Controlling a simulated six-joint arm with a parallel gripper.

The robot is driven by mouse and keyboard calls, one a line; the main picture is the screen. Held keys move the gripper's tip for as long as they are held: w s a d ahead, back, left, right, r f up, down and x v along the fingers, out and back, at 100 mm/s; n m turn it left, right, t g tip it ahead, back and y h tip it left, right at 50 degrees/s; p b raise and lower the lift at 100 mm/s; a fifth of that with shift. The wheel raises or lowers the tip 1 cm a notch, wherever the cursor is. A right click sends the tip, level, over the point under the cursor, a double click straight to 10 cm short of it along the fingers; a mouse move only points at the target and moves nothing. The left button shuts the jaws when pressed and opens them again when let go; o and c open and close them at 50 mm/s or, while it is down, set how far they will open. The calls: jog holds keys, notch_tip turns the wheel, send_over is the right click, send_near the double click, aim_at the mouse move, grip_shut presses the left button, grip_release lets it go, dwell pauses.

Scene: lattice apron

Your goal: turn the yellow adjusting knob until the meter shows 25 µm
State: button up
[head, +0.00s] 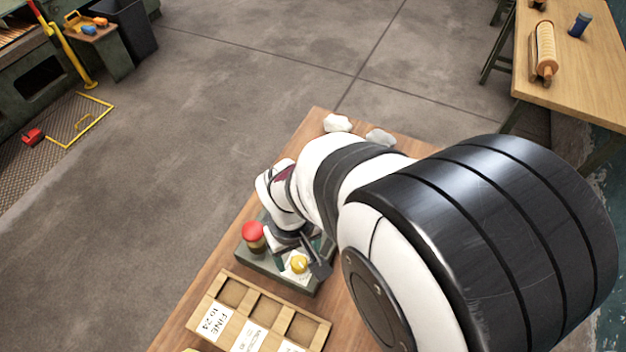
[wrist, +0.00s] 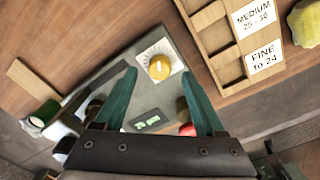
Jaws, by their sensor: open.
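The yellow adjusting knob (wrist: 159,67) sits on a white dial plate on the grey meter box (wrist: 172,100). In the head view the knob (head: 299,264) shows near the box's front edge. My gripper (wrist: 158,73) is open, its two teal fingers on either side of the knob in the wrist view. I cannot tell whether they touch it or how far above it they are. The meter's small green display (wrist: 147,122) shows between the fingers; its digits are too small and tilted to read surely. In the head view my arm hides part of the box.
A wooden tray (wrist: 222,62) with compartments labelled "MEDIUM 25 - 30" and "FINE to 24" lies beside the box. A red button (head: 253,231) stands on the box, close to my gripper. Pale lumps (head: 337,123) lie at the table's far end. A yellowish lump (wrist: 305,22) lies beyond the tray.

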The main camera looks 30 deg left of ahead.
aim_at(297, 264)
notch_tip(297, 264, up, 12)
jog(key=shift+s+r, duration=0.15)
jog(key=shift+a, duration=0.1)
jog(key=d+r+m, duration=0.2)
jog(key=d+m, duration=0.7)
jog(key=d, duration=0.6)
jog(key=s+d+f+m+y, duration=0.2)
jog(key=s+d+m, duration=0.4)
jog(key=shift+s+m, duration=0.35)
jog(key=shift+m, duration=0.05)
